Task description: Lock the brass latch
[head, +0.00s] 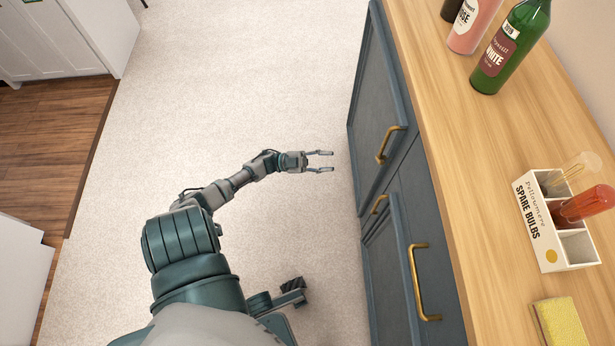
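Several brass fittings are on the blue cabinet front. A brass handle (390,144) is on the far door. A smaller brass piece (379,204) sits near the top edge of the nearer part, and a larger brass handle (420,282) is closer to me. I cannot tell from this steep angle which fitting is the latch, or how it is set. My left gripper (325,161) is open and empty, its fingers pointing right toward the cabinet. It is left of the far handle, with a gap between. My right gripper is not in view.
The wooden counter (455,150) carries a green bottle (508,50), a pink bottle (473,25), a white spare bulbs box (548,225) and a yellow sponge (560,322). The pale floor (240,80) left of the cabinet is clear. White cabinets (70,40) stand at the far left.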

